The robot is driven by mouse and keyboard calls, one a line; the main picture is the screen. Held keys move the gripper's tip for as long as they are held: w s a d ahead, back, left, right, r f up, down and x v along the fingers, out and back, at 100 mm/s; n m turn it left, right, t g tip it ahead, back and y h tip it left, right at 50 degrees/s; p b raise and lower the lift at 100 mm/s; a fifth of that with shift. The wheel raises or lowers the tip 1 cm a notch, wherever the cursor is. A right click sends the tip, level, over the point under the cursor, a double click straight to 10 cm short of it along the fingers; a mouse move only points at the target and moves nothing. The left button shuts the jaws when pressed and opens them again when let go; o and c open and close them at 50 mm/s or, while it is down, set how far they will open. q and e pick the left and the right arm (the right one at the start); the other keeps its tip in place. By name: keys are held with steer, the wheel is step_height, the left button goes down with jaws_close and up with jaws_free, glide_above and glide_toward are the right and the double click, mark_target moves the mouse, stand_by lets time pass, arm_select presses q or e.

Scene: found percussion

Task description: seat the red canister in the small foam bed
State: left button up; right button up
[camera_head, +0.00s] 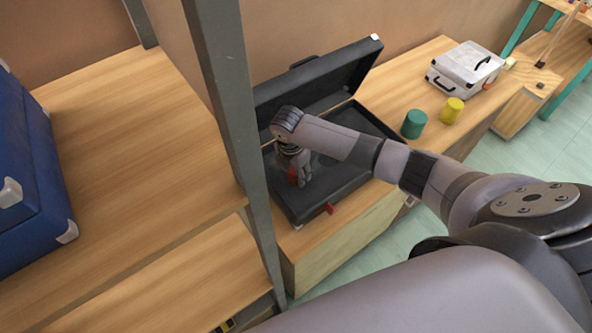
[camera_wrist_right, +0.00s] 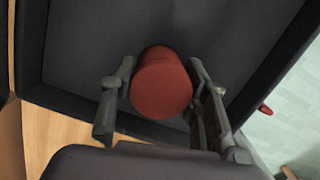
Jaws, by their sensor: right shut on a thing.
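The red canister (camera_wrist_right: 161,84) is between the fingers of my right gripper (camera_wrist_right: 163,100), which is shut on it, in the right wrist view. In the head view my right gripper (camera_head: 297,172) reaches down into an open black case, and a little red of the canister (camera_head: 293,176) shows at its fingers. The case (camera_head: 366,116) has a dark foam-like interior (camera_wrist_right: 90,45). I cannot make out a separate small bed in it, nor whether the canister touches the bottom. My left gripper is not in view.
A green canister (camera_head: 414,124) and a yellow canister (camera_head: 451,110) stand right of the case on the wooden counter. A white case (camera_head: 465,68) sits behind them. A grey post (camera_head: 232,120) rises left of the case; a blue case (camera_head: 30,170) is farther left.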

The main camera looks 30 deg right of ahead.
steer(key=shift+f, duration=0.15)
steer(key=o, duration=1.2)
steer(key=shift+r, duration=0.3)
steer(key=r, duration=0.4)
steer(key=a+r, duration=0.1)
steer(key=r, duration=0.6)
steer(key=shift+s+a+r+b, duration=0.15)
steer(key=shift+s+r+b, duration=0.1)
steer(key=shift+r+b, duration=0.15)
steer(key=shift+f, duration=0.1)
